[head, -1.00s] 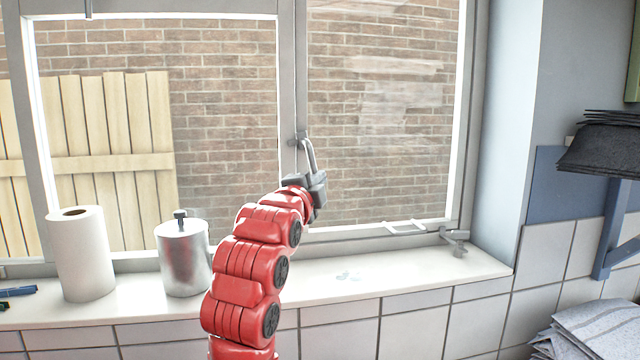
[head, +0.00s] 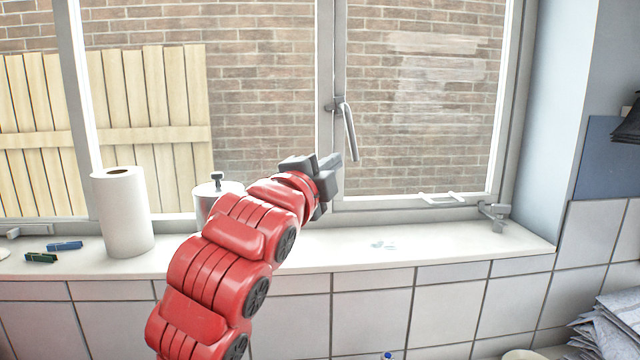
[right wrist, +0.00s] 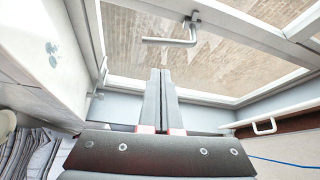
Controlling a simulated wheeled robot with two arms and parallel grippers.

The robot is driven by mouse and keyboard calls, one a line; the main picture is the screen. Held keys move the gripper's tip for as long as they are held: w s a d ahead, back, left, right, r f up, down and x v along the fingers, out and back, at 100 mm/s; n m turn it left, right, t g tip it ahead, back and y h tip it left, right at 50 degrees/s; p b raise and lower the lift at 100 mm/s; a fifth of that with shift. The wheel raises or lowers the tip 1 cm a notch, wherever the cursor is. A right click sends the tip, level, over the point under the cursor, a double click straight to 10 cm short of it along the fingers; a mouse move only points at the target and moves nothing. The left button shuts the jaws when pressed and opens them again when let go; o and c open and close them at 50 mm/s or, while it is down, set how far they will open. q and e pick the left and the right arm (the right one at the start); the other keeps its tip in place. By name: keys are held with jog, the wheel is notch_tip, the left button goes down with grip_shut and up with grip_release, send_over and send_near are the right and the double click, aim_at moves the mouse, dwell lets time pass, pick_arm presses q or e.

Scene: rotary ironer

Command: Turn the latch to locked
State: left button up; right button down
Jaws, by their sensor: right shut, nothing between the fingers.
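The latch (head: 349,132) is a grey metal handle on the upright bar between the two window panes. In the head view its lever hangs down from the pivot, leaning slightly right. In the right wrist view the latch (right wrist: 172,40) lies beyond the fingertips, with a visible gap. My right gripper (head: 332,162), on the red arm, is just left of the lever's lower end in the head view. Its dark fingers (right wrist: 160,74) are together with nothing between them, and it does not hold the latch. My left gripper is not in view.
A white paper roll (head: 122,212) and a metal canister (head: 207,203), partly hidden by my arm, stand on the white sill (head: 450,243). A window stay (head: 494,213) sits at the lower right of the frame. Folded cloths (head: 612,325) lie at bottom right.

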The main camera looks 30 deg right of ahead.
jog(key=r+v, duration=0.1)
jog(key=v, duration=0.4)
jog(key=w+d+r+p, duration=0.1)
jog(key=w+d+p, duration=0.1)
jog(key=d+p, duration=0.75)
jog(key=s+p+x, duration=0.1)
jog(key=p+x, duration=0.1)
jog(key=x, duration=0.9)
jog(key=w+a, duration=0.1)
jog(key=w+a+f+p, duration=0.1)
jog(key=a, duration=0.1)
jog(key=shift+w+a, duration=0.1)
jog(key=shift+w, duration=0.2)
